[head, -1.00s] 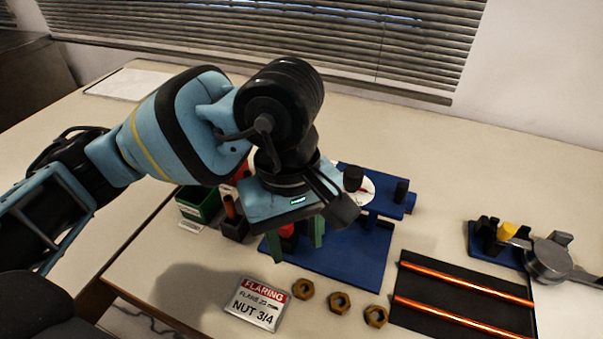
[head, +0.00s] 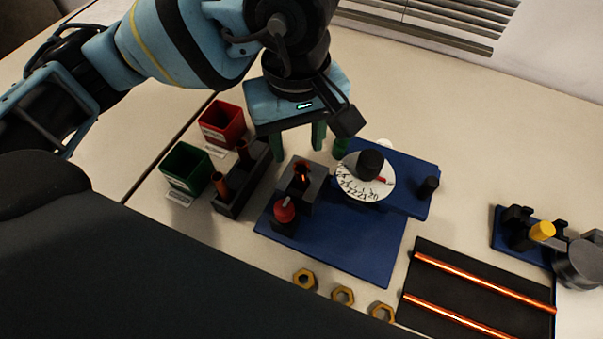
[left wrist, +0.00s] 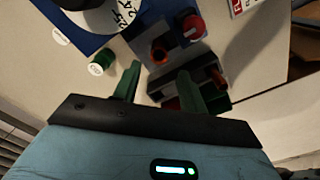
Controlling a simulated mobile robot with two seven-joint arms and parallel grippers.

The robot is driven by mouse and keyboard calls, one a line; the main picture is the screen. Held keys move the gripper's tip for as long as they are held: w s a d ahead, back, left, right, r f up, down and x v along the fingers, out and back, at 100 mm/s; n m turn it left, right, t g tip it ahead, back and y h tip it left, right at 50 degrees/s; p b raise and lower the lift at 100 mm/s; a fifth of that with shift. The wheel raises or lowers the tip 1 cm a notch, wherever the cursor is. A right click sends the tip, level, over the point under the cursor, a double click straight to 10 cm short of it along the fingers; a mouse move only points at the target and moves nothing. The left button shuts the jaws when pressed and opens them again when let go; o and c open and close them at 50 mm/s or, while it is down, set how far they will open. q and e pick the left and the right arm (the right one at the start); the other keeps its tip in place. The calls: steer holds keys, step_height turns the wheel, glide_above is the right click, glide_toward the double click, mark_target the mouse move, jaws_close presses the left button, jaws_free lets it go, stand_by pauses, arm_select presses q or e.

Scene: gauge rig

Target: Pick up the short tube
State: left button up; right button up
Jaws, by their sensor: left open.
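I cannot tell which is shorter. A copper-coloured ring or tube end (head: 301,173) shows in the grey block of the blue gauge rig (head: 345,245), and in the left wrist view (left wrist: 159,55). My left gripper (head: 299,145) is open and empty, with green fingers, above and behind that block and right of the rack. In the left wrist view its fingers (left wrist: 157,88) point toward the block and rack. My right gripper is out of view.
A green bin (head: 187,168) and a red bin (head: 222,124) stand left of the rack. The rig carries a white dial (head: 358,187) and a red knob (head: 285,211). Several brass nuts (head: 343,296) lie in front. Long copper rods (head: 480,280) lie on a black mat (head: 440,287).

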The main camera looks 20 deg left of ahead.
mark_target(301, 166)
arm_select(q)
steer(key=shift+w+f, duration=0.1)
steer(key=shift+f, duration=0.45)
steer(key=shift+d+f, duration=0.15)
steer(key=shift+f, duration=1.15)
steer(key=shift+d+f, duration=0.15)
steer(key=shift+f, duration=1.1)
jaws_close()
